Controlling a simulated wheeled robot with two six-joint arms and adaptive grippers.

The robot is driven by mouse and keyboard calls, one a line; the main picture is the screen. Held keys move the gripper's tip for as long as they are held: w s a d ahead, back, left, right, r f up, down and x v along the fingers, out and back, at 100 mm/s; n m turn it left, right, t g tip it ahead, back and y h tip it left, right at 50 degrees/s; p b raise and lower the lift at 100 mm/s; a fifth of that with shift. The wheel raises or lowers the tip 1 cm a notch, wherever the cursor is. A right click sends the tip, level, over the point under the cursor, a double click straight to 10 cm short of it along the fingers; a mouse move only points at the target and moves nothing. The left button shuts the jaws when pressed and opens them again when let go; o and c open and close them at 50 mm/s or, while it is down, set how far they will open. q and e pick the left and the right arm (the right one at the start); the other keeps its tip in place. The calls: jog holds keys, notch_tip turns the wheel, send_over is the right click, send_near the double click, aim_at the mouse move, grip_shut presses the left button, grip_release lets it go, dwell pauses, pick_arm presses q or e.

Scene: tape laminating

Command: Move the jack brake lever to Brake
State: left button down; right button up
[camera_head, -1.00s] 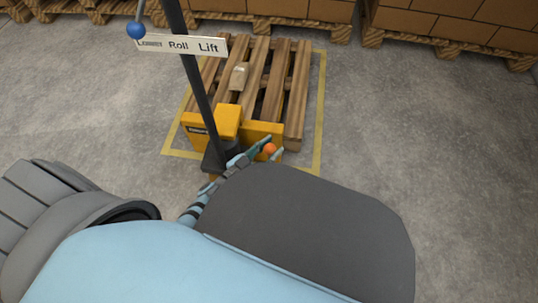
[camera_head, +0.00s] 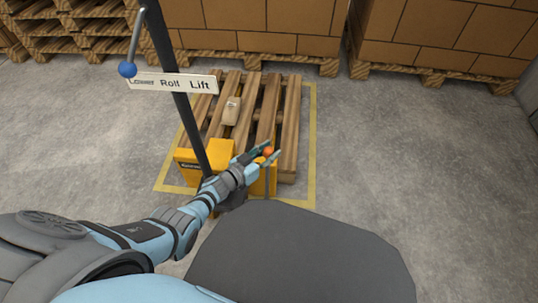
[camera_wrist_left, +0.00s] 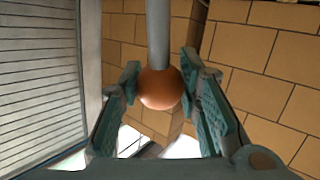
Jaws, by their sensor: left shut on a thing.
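The brake lever has an orange ball knob (camera_head: 268,151) on a thin grey rod (camera_head: 267,180), in front of the yellow pallet jack (camera_head: 190,163). My left gripper (camera_head: 264,150) reaches to it from the lower left. In the left wrist view, the orange knob (camera_wrist_left: 160,88) sits between the two teal fingers, which are shut on its sides. The grey rod (camera_wrist_left: 158,35) runs up out of that picture from the knob. I see no Brake label. My right gripper is not in view.
The jack's dark handle bar (camera_head: 180,95) rises left of my gripper. It carries a Lower, Roll, Lift sign (camera_head: 172,83) and a blue-knobbed lever (camera_head: 128,69). A wooden pallet (camera_head: 290,130) lies behind. Grey floor on the right is clear.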

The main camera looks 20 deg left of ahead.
pick_arm(q)
jog(key=shift+s+f, duration=0.1)
jog(key=shift+f, duration=0.05)
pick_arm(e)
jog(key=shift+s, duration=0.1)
pick_arm(q)
jog(key=c, duration=1.2)
grip_release()
jog(key=shift+a, duration=0.1)
jog(key=shift+o, duration=0.2)
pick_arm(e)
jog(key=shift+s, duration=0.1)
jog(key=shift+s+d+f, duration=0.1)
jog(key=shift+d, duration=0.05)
pick_arm(q)
jog(key=v, duration=1.2)
